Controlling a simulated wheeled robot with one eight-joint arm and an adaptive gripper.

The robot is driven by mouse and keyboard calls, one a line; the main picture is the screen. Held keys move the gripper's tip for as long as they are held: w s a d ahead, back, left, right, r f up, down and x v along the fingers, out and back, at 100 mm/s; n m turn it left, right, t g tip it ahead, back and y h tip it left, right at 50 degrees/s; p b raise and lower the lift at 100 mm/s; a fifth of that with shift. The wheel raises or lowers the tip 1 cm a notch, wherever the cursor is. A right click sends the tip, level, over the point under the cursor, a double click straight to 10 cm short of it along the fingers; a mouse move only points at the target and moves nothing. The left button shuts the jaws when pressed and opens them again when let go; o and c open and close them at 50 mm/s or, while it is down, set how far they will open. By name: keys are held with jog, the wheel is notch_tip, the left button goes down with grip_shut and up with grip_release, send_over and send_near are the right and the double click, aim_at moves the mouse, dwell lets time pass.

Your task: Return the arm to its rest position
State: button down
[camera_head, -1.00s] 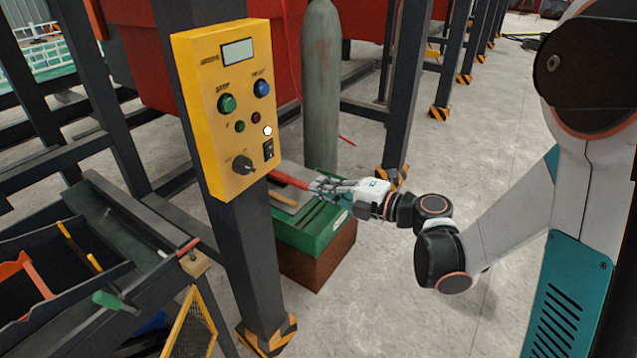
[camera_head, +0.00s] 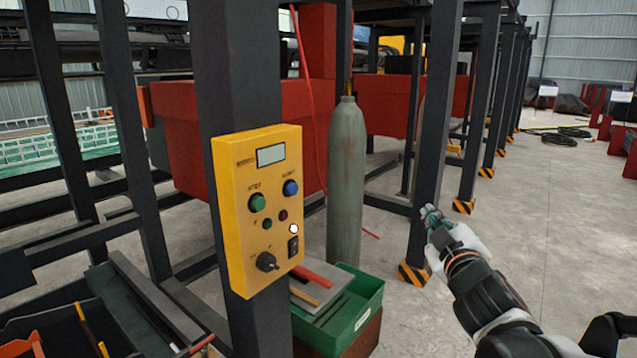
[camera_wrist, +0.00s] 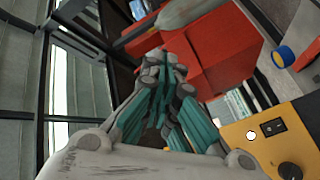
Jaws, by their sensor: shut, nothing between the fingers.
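My gripper (camera_head: 430,216) is shut and empty. In the head view it is raised in the right half, in front of a dark steel post (camera_head: 428,150) and to the right of the yellow control box. My arm reaches up to it from the lower right corner. In the wrist view the gripper's teal and grey fingers (camera_wrist: 163,62) are drawn together, with nothing between them. The yellow control box (camera_head: 232,205) hangs on a dark post; its edge also shows in the wrist view (camera_wrist: 240,150).
A grey gas cylinder (camera_head: 345,180) stands behind the control box. A green tray (camera_head: 355,325) with tools sits low beside the post. A dark tool rack (camera_head: 150,290) is at lower left. Open concrete floor (camera_head: 560,230) lies to the right.

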jog(key=s+a+f+m+g, duration=0.1)
jog(key=s+f+m+g, duration=0.2)
jog(key=s+f, duration=0.2)
jog(key=s+a+f+m+g, duration=0.1)
jog(key=s+f+g, duration=0.3)
jog(key=s, duration=0.6)
jog(key=s+a+f+m+g+y, duration=0.1)
jog(key=s+f+m+g, duration=0.3)
jog(key=s+f, duration=0.2)
jog(key=shift+s+f+m, duration=0.2)
jog(key=shift+s+m, duration=0.1)
jog(key=shift+s, duration=0.85)
jog(key=shift+w, duration=0.1)
